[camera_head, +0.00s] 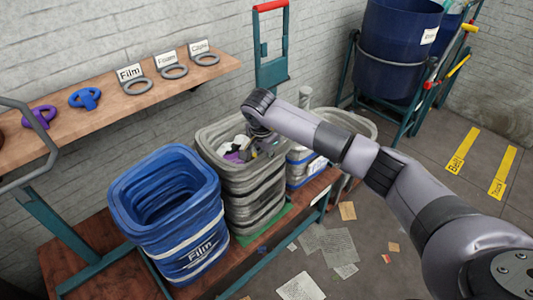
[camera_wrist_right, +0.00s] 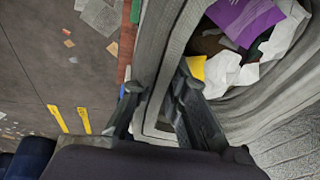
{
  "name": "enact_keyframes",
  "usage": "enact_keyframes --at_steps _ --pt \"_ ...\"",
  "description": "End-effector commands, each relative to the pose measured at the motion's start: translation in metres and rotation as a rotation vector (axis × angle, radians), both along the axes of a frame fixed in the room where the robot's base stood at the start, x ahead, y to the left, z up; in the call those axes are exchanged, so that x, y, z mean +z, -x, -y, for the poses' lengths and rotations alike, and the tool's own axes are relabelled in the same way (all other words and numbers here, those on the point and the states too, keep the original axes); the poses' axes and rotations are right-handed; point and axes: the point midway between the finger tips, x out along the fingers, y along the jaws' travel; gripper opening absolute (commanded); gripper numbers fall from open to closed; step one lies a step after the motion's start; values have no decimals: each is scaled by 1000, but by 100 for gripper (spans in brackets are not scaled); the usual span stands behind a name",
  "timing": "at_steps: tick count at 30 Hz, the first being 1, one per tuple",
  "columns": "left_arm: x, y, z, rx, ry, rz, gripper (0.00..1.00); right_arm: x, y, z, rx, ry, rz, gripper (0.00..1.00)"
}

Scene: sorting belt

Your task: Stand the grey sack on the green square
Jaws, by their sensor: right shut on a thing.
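The grey sack (camera_head: 253,192) stands upright on the bench in the head view, with paper and film scraps in its open top. The green square (camera_head: 268,231) shows as a strip at the sack's base; most of it is hidden, and I cannot tell whether the base touches it. My right gripper (camera_head: 262,146) is at the sack's far right rim. In the right wrist view my right gripper (camera_wrist_right: 156,97) has one finger on each side of the sack's wall (camera_wrist_right: 163,52) and is shut on it. My left gripper is out of view.
A blue Film sack (camera_head: 180,215) stands close on the left. A white-and-blue sack (camera_head: 301,165) stands close on the right. A wooden shelf (camera_head: 105,110) holds labels and rings behind. Paper scraps (camera_head: 338,247) lie on the floor.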

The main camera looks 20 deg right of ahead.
Motion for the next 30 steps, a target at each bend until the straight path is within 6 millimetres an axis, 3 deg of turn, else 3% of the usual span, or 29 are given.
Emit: enact_keyframes --at_steps 4,5,13,23,30 --pt "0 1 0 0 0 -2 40 2 -1 0 0 -1 5 0" --pt "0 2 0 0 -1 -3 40 -1 1 0 0 1 -3 16" --pt "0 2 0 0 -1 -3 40 -1 1 0 0 1 -3 34" --pt "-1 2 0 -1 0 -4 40 1 1 0 0 1 -2 34" --pt "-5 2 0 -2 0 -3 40 32 6 -5 1 1 3 34"
